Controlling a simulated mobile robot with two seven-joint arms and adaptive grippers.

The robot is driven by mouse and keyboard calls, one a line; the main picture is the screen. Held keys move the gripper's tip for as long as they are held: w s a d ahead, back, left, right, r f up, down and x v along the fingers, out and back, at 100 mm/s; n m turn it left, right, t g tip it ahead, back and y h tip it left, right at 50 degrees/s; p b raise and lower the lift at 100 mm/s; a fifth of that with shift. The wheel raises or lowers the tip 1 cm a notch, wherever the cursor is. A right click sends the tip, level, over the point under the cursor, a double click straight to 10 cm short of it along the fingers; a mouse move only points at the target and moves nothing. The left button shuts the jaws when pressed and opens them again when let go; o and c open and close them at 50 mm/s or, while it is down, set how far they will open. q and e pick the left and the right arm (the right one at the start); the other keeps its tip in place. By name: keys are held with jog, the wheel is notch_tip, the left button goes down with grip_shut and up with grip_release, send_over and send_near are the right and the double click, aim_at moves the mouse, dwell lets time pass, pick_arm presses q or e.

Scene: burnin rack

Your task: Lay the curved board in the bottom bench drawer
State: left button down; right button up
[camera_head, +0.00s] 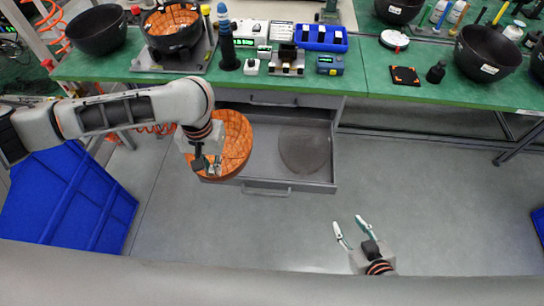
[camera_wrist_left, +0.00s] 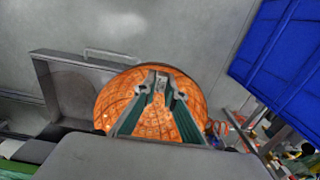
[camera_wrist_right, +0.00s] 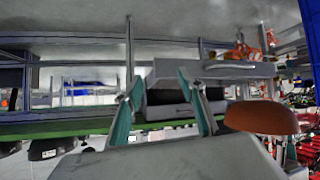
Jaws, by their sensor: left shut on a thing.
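The curved board (camera_head: 236,140) is an orange, bowl-shaped piece with a dark line pattern. My left gripper (camera_head: 208,170) is shut on it and holds it over the left part of the open bench drawer (camera_head: 262,184). The board (camera_wrist_left: 115,90) fills the middle of the left wrist view, behind the fingers. It also shows at the right of the right wrist view (camera_wrist_right: 262,118). A dark round patch (camera_head: 304,150) lies on the right of the drawer floor; I cannot tell what it is. My right gripper (camera_head: 352,226) is open and empty, low at the right, apart from the drawer.
The green bench (camera_head: 350,85) above carries black bowls (camera_head: 488,52), an orange-lined bowl on a fixture (camera_head: 172,26), a blue bin (camera_head: 321,37) and small instruments. A blue crate (camera_head: 65,200) stands at the left. The floor right of the drawer is clear.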

aim_at(229, 157)
pick_arm(q)
jog(key=f, duration=0.1)
jog(key=d+f, duration=0.1)
jog(key=f, duration=0.1)
jog(key=s+f+b, duration=0.1)
jog(key=f, duration=0.1)
jog(key=shift+d, duration=0.25)
jog(key=w+f+b, duration=0.1)
jog(key=w, duration=0.2)
jog(key=w+f+b, duration=0.2)
jog(key=w, duration=0.1)
jog(key=w+f+b, duration=0.1)
jog(key=w+f, duration=0.1)
jog(key=w, duration=0.2)
jog(key=shift+d+f, duration=0.2)
jog(key=shift+w, duration=0.25)
jog(key=shift+w+f+b, duration=1.1)
jog(key=shift+w, duration=0.1)
jog(key=shift+w+f, duration=0.2)
jog(key=shift+w, duration=0.2)
jog(key=shift+r, duration=0.2)
jog(key=shift+f, duration=0.15)
pick_arm(e)
notch_tip(229, 157, down, 6)
jog(key=shift+w+d, duration=0.25)
